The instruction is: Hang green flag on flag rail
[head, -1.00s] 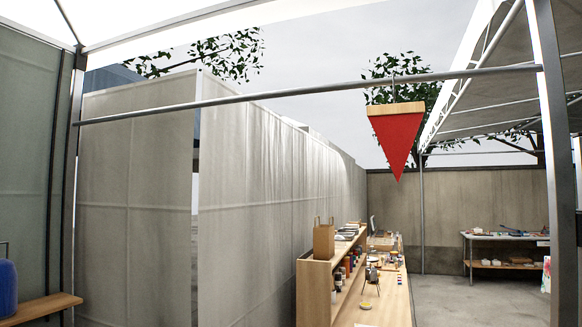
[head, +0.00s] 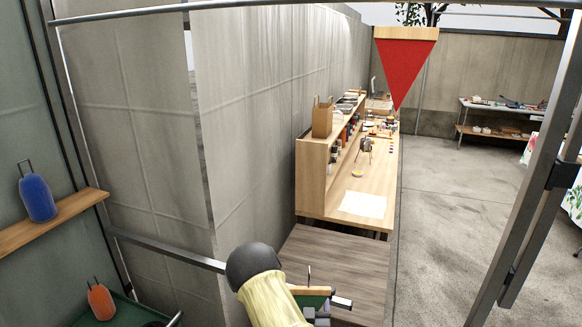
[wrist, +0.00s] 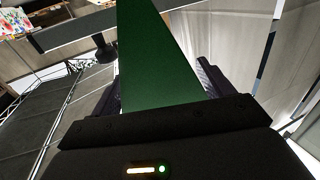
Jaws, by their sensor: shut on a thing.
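The green flag (head: 314,301) shows in the head view at the lower middle, below a wooden bar with a thin upright hook. My gripper (head: 318,312) is shut on the green flag, partly hidden by my arm. In the wrist view the green flag (wrist: 155,60) rises between the dark fingers of my gripper (wrist: 155,85). A red flag (head: 404,65) hangs point-down at upper right. The green flag is well below the rail in the picture.
A wooden counter (head: 375,180) with shelves and goods stands beyond my gripper. A blue bottle-like object (head: 38,198) stands on a left shelf (head: 50,222), with an orange one (head: 101,301) below. A metal post (head: 530,180) stands at right. Paved floor (head: 455,210) is open.

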